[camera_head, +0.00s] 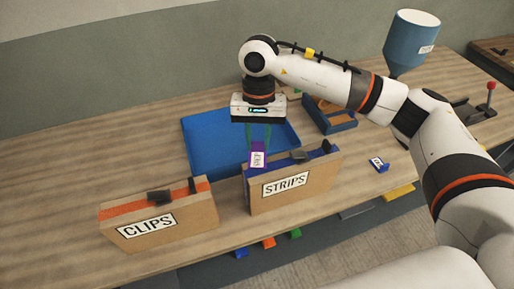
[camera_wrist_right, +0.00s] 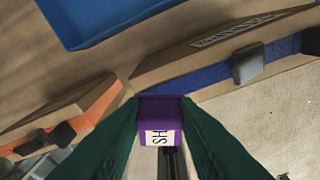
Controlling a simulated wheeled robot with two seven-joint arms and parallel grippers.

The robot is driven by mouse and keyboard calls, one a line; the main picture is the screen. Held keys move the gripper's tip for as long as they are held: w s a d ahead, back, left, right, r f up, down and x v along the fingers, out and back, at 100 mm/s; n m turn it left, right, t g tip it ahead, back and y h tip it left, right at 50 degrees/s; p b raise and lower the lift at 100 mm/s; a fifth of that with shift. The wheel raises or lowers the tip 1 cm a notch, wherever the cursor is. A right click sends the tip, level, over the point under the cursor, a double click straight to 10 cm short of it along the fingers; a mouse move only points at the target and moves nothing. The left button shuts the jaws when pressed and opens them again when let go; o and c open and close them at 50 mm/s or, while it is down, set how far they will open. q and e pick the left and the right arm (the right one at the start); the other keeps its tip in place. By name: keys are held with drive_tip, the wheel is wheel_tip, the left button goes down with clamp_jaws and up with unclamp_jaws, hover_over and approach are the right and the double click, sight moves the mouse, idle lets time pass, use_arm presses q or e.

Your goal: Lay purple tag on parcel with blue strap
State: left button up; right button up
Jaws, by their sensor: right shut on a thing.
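My right gripper (camera_head: 258,143) has green fingers shut on a purple tag (camera_head: 258,156) with a white label. The tag is at the left end of the parcel with the blue strap (camera_head: 292,193), which stands upright and is labelled STRIPS. In the right wrist view the purple tag (camera_wrist_right: 160,108) is between the green fingers, beside the left end of the blue-strap parcel (camera_wrist_right: 200,68). I cannot tell whether the tag touches the parcel. My left gripper is not in view.
A parcel with an orange strap (camera_head: 165,222), labelled CLIPS, stands to the left. A blue tray (camera_head: 203,140) lies behind the parcels. A small blue tag (camera_head: 379,164) lies to the right. A blue hopper (camera_head: 411,42) stands at the back right. The table's left side is clear.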

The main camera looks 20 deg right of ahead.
sight(258, 152)
drive_tip(key=shift+f, duration=0.8)
wheel_tip(258, 152, down, 3)
drive_tip(key=shift+w+f+p, duration=0.1)
drive_tip(key=shift+w+p, duration=0.05)
drive_tip(key=shift+p, duration=0.7)
drive_tip(key=shift+f, duration=0.2)
drive_tip(key=shift+f+b, duration=0.2)
drive_tip(key=shift+b, duration=0.2)
drive_tip(key=o, duration=0.9)
drive_tip(key=shift+r, duration=0.1)
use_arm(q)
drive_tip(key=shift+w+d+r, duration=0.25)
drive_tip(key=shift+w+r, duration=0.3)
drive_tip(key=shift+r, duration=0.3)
use_arm(e)
drive_tip(key=shift+o, duration=0.2)
